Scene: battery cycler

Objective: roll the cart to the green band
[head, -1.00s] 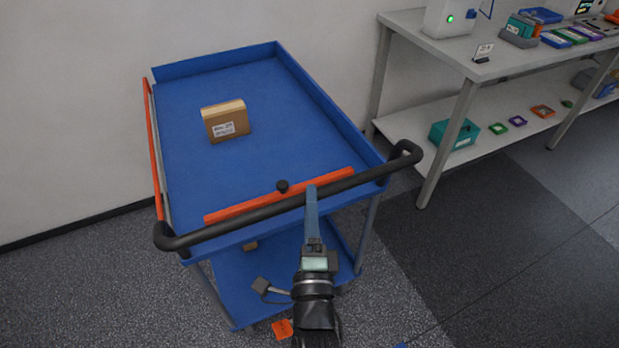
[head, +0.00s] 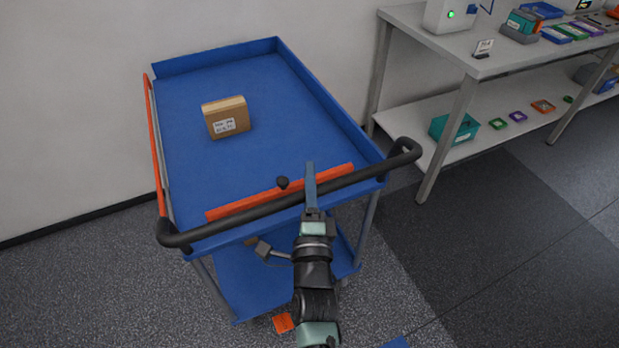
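The cart is blue, with a flat top tray (head: 265,150), a lower shelf (head: 240,285) and a black push handle (head: 270,207) across its near end. My gripper (head: 311,185) reaches over this handle a little right of its middle, and its fingertips extend past the bar towards the orange strip. From above I see the fingers edge-on as one blue-grey bar, so the gap between them is hidden. I cannot tell whether they grip the handle. No green band shows on the floor in view.
A cardboard box (head: 227,117) stands on the tray. A wall runs close behind the cart. A white workbench (head: 480,62) with equipment stands to the right. Grey floor, with a darker patch (head: 480,220), is clear at the right.

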